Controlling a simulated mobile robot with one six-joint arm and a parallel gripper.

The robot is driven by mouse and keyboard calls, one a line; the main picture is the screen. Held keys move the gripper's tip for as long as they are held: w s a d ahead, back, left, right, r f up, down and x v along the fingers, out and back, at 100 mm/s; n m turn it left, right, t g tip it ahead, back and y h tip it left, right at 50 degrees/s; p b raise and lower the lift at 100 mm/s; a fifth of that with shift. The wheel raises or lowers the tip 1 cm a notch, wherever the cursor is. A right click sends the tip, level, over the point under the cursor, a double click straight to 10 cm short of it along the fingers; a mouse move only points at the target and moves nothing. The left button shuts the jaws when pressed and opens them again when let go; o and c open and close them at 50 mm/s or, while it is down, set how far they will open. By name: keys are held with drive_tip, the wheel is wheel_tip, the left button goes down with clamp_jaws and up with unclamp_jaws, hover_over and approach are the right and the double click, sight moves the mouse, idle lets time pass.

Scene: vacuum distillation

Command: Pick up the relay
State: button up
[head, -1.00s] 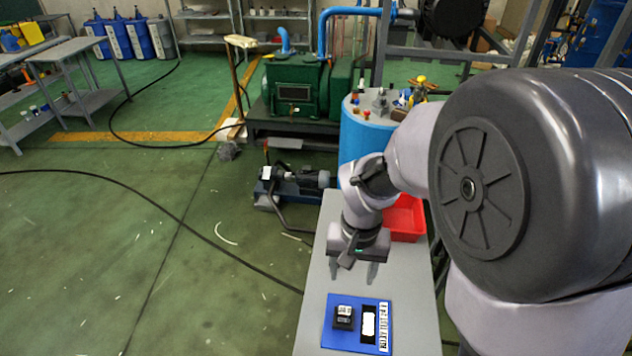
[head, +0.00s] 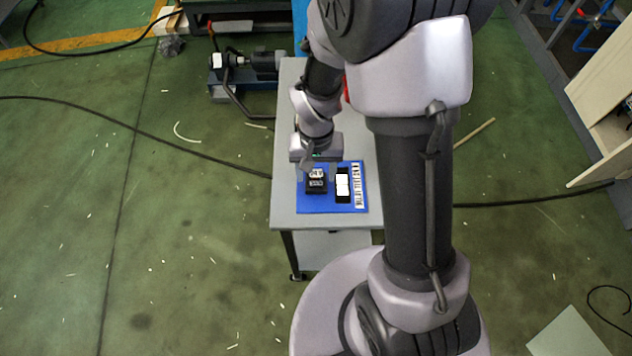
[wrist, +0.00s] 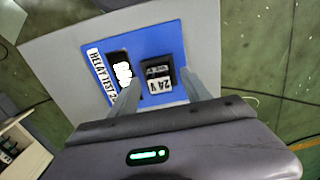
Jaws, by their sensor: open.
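The relay (head: 316,183) is a small black block with a white-printed label, sitting on a blue test board (head: 318,207). In the wrist view the relay (wrist: 159,76) shows a "24 V" label and lies between the fingers in the picture. My gripper (head: 317,175) is open, just above the board, with one finger on each side of the relay. It also shows in the wrist view (wrist: 160,84). I cannot tell whether either finger touches the relay. The blue board also shows in the wrist view (wrist: 194,57).
A black part with a white face (head: 343,185) is on the board beside the relay, next to a "RELAY TEST" label strip (head: 358,185). The board lies on a grey table (head: 290,217) near its front edge. A motor-like unit (head: 250,65) stands on the floor behind.

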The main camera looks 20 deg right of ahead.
drive_tip(key=shift+f, duration=0.55)
drive_tip(key=shift+r, duration=0.2)
drive_tip(key=shift+c, duration=0.7)
clamp_jaws()
drive_tip(key=shift+r, duration=0.1)
